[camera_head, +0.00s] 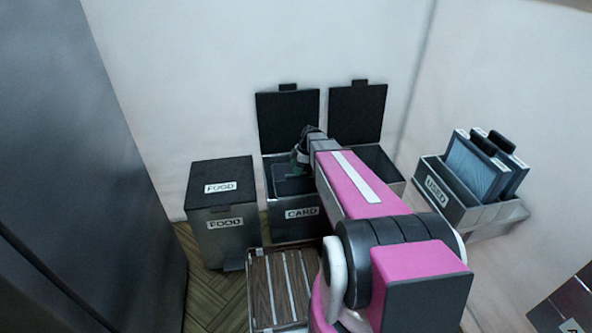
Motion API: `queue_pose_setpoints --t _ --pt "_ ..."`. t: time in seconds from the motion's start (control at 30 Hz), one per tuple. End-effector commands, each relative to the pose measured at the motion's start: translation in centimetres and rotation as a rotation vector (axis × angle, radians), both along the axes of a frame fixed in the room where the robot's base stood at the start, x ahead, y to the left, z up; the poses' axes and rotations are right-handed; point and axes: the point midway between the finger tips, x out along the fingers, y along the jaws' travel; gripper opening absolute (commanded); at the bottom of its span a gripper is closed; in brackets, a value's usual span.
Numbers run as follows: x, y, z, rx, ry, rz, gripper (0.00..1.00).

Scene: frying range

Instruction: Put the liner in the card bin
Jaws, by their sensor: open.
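The card bin (301,213) stands against the back wall, with a "CARD" label on its front and its black lid (288,120) raised. My gripper (301,160) is over the bin's open mouth, pointing down, and is open. A flat dark grey-blue piece (292,183) shows inside the bin's mouth, below the fingers. It may be the liner, but it is too dark and small to be sure. I cannot tell whether the fingers touch it. My arm hides the right part of the bin.
The food bin (222,228) stands left with its lid shut. Another bin (376,158) with a raised lid stands right, partly behind my arm. A "USED" holder (440,195) with blue panels is at the right wall. A slatted wooden surface (280,285) is in front.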

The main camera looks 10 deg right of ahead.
Motion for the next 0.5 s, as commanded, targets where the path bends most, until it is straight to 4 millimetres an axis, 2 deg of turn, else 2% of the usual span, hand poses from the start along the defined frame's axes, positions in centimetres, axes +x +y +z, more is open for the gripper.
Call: queue_pose_setpoints --t 0.3,0.5 --pt "-0.1 -2.3 5.8 0.000 -0.003 -0.001 0.46" --pt "0.0 -3.7 9.0 0.000 -0.003 -0.001 0.46"
